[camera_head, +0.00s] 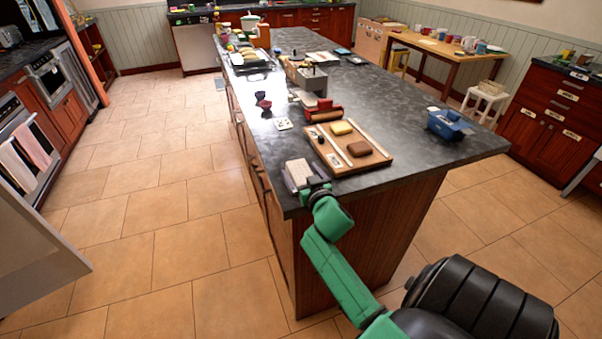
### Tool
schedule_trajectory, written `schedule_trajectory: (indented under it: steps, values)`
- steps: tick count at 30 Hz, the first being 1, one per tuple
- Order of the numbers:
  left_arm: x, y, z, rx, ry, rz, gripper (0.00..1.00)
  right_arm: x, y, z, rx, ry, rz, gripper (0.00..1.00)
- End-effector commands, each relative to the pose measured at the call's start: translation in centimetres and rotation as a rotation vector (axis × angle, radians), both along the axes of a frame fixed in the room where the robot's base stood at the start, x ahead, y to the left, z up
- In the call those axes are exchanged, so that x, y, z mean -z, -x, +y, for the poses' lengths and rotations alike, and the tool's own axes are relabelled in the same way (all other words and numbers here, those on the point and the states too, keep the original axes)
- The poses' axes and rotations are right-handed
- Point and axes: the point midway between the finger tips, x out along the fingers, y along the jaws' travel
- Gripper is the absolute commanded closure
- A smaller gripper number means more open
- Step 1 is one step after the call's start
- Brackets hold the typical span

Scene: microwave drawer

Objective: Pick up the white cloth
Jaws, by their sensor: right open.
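A white cloth (17,166) hangs over the oven door handle at the far left, beside a pink cloth (33,147). Both hang down the front of the oven. My right gripper (301,175) is at the near left corner of the island counter, at the end of the green arm that comes in from the bottom right. It is open, and its fingers are small in this view. It is far from the cloths, with the wide tiled floor between them. My left gripper is not in view.
The kitchen island (390,110) fills the middle, its top crowded with a wooden board (377,159), a blue container (449,125) and other items. A grey panel (35,265) juts in at the lower left. The tiled floor (150,190) left of the island is clear.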

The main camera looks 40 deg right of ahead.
Motion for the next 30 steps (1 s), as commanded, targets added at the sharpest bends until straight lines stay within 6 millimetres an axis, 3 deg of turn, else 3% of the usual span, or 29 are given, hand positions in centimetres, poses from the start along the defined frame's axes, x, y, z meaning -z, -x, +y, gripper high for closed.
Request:
schedule_trajectory:
  steps: [6,7,11,12,23,26,30]
  values:
    - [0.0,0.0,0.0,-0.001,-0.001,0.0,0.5,0.1,-0.4,-0.1,-0.001,0.0,0.001,0.0]
    - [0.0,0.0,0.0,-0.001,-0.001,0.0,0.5,0.1,-0.4,-0.1,-0.001,0.0,0.001,0.04]
    - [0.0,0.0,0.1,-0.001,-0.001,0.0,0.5,0.1,-0.4,-0.1,-0.001,0.0,0.001,0.54]
    - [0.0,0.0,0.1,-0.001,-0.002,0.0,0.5,0.1,-0.4,-0.1,-0.001,0.0,0.001,0.59]
    - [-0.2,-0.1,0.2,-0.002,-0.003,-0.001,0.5,-0.6,-0.4,-0.1,-0.001,0.001,-0.001,0.59]
    - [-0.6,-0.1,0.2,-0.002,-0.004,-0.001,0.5,-2.1,-0.4,-0.1,-0.002,0.004,-0.003,0.59]
    - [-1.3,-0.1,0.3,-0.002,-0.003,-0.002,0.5,-6.5,-0.4,0.0,-0.005,0.006,-0.006,0.59]
